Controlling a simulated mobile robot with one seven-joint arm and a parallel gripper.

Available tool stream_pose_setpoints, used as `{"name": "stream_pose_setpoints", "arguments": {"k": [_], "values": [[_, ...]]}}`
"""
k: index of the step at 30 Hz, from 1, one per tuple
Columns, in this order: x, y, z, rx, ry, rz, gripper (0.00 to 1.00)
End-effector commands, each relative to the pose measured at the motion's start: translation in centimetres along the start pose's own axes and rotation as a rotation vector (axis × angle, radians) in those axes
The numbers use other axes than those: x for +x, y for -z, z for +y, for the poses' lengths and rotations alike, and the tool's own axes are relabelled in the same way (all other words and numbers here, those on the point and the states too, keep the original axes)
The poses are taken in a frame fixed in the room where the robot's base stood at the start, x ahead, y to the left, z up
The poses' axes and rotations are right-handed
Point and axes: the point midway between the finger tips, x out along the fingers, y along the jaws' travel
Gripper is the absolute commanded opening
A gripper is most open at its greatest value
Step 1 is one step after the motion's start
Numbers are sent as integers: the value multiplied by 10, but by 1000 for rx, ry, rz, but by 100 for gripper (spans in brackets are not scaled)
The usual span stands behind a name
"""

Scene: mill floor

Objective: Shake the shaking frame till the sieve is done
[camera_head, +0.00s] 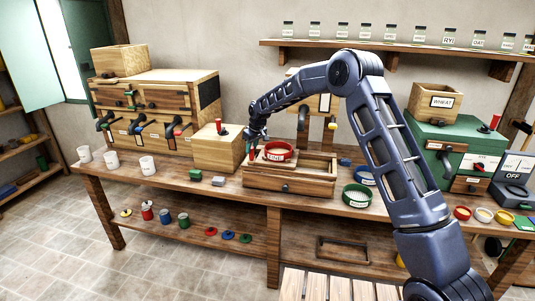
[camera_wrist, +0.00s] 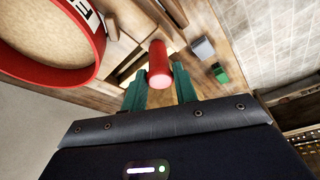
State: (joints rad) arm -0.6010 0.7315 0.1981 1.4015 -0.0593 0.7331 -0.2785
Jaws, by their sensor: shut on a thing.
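The wooden shaking frame (camera_head: 318,163) sits on the bench, with a red-rimmed round sieve (camera_head: 279,156) resting on its left part. The sieve's red rim (camera_wrist: 94,62) and pale mesh fill the upper left of the wrist view. A red upright handle (camera_wrist: 158,65) stands at the frame's left end. My gripper (camera_wrist: 159,88) has its green fingers on either side of this handle and is shut on it. In the head view my gripper (camera_head: 255,143) is at the frame's left end, beside the sieve. What lies in the sieve is too small to tell.
A wooden box with a red knob (camera_head: 217,150) stands close left of the frame. Grey (camera_head: 218,181) and green (camera_head: 195,175) blocks lie in front. A green sieve (camera_head: 357,196) and a blue one (camera_head: 366,176) lie to the right. White cups (camera_head: 147,165) stand at left.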

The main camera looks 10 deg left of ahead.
Motion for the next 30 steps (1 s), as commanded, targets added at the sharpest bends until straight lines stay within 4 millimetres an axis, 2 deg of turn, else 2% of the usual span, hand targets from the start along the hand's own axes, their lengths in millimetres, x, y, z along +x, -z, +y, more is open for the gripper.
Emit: {"name": "stream_pose_setpoints", "arguments": {"k": [7,13,22,30], "values": [[8,27,-15,0,-1,2,12],[10,34,-20,0,-1,2,12],[9,32,-19,1,-1,1,12],[1,6,-2,2,-1,1,12]]}}
